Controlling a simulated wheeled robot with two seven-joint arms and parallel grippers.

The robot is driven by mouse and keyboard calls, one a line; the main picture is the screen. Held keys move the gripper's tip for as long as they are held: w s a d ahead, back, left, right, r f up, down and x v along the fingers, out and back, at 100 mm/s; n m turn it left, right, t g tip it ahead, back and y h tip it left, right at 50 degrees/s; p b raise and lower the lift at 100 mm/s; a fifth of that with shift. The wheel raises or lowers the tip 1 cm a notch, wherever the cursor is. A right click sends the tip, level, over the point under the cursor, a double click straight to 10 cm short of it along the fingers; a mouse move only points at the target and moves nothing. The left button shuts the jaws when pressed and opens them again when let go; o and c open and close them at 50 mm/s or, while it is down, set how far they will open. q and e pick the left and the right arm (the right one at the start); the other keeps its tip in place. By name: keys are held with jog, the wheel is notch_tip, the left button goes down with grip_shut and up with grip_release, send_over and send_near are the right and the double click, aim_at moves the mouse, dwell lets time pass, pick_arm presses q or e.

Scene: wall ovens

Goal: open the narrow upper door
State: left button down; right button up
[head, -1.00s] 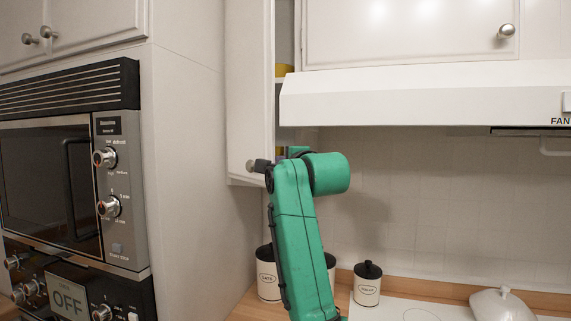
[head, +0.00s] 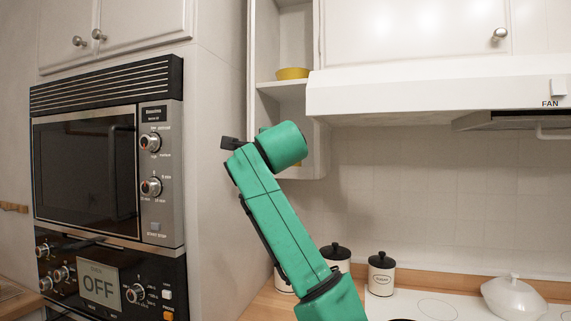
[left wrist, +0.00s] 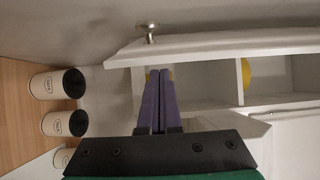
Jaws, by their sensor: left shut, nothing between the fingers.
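The narrow upper door (head: 250,70) stands wide open, seen nearly edge-on at the left of its cabinet in the head view. In the left wrist view the door (left wrist: 225,43) runs across the top, with its round metal knob (left wrist: 148,28) on the far side. The open cabinet (head: 285,100) shows its shelves. My left gripper (head: 230,143) is at the door's lower part; its purple fingers (left wrist: 162,73) are shut and empty, on the cabinet side of the door. Whether they touch it I cannot tell. My right gripper is not in view.
A yellow bowl (head: 292,73) sits on a cabinet shelf. The range hood (head: 400,95) is right of the cabinet, the wall ovens (head: 110,170) left. Canisters (head: 381,275) and a white lidded dish (head: 514,298) stand on the counter below.

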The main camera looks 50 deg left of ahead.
pick_arm(q)
jog(key=s, duration=0.1)
jog(key=s+a+b, duration=0.1)
jog(key=s, duration=0.1)
jog(key=shift+s+a+r, duration=0.15)
jog(key=shift+s+a, duration=0.05)
jog(key=shift+a, duration=0.1)
jog(key=shift+d, duration=0.1)
